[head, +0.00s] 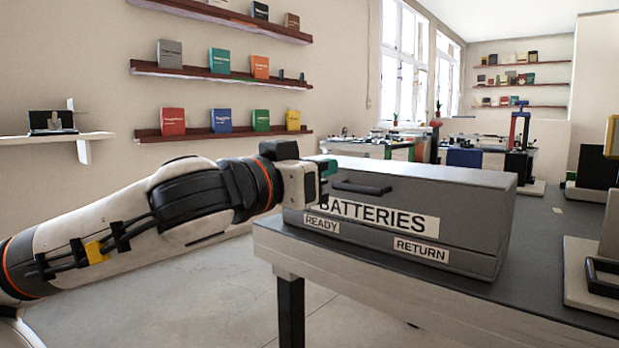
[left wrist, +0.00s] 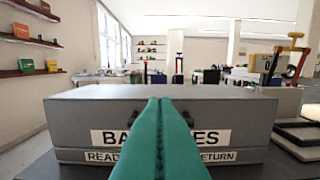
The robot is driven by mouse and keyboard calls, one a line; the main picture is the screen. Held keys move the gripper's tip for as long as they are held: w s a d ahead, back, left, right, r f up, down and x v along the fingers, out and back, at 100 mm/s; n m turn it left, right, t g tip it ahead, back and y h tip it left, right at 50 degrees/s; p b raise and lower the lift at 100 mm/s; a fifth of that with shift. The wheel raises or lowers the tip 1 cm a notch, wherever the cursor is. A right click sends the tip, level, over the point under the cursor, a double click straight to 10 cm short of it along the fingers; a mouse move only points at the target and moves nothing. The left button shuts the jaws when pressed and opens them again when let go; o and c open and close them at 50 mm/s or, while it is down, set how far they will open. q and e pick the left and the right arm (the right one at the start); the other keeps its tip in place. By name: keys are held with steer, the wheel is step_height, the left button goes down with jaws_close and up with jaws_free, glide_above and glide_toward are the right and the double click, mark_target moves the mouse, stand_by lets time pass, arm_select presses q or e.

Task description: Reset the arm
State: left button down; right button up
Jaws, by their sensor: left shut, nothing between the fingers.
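My left arm comes in from the left in the head view, and its gripper (head: 328,168) is at the left end of a grey battery box. In the left wrist view the green fingers of the left gripper (left wrist: 160,102) are pressed together with nothing between them. The grey box (head: 440,200) is closed and stands on the table, with labels reading BATTERIES, READY and RETURN. The box also shows in the left wrist view (left wrist: 245,112), behind the fingers, which hide the middle of its label. A dark handle (head: 362,188) is on the box front. My right gripper is not in view.
A device with a pale base (head: 590,275) stands at the right edge. Wall shelves (head: 220,133) with books are at the left. Workbenches (head: 400,150) with equipment stand behind.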

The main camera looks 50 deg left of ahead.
arm_select(q)
steer(key=v, duration=0.2)
steer(key=shift+s+f, duration=0.15)
steer(key=shift+s, duration=0.15)
